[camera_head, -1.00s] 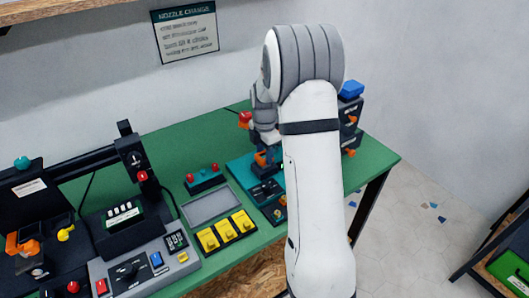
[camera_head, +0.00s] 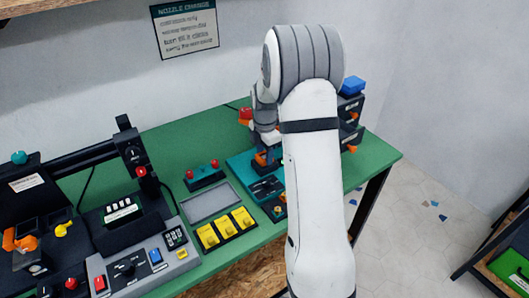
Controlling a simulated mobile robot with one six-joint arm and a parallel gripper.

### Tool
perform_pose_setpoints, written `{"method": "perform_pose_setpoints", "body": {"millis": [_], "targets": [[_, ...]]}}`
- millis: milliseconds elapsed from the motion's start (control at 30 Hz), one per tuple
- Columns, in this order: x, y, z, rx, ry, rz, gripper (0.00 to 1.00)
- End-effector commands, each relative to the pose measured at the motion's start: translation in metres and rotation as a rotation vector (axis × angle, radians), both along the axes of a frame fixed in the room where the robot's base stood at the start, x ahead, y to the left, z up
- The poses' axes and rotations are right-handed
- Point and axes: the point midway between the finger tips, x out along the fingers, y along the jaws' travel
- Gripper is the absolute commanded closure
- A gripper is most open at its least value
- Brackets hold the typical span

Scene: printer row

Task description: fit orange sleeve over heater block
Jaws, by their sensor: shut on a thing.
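My gripper (camera_head: 264,155) is low over the teal tray at the back right of the green bench, left of my white forearm. It is shut on a small orange piece (camera_head: 261,159), which looks like the orange sleeve. The piece is at or just above the teal tray (camera_head: 240,164); I cannot tell whether it touches anything. I cannot make out the heater block; it may be hidden behind my arm or too small to tell.
A dark machine with orange knobs (camera_head: 352,149) and a blue top (camera_head: 351,86) stands right of my arm. A control panel (camera_head: 140,268) fills the front left.

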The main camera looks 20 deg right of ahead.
Motion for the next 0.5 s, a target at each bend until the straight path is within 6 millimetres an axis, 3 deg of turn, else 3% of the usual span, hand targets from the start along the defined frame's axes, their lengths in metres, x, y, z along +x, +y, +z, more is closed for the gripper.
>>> {"method": "perform_pose_setpoints", "body": {"millis": [167,200,500], "targets": [[-0.0001,-0.0001,-0.0042,0.000,0.000,0.000,0.81],[-0.0001,-0.0001,-0.0042,0.000,0.000,0.000,0.59],[0.0000,-0.0001,-0.0034,0.000,0.000,0.000,0.35]]}}
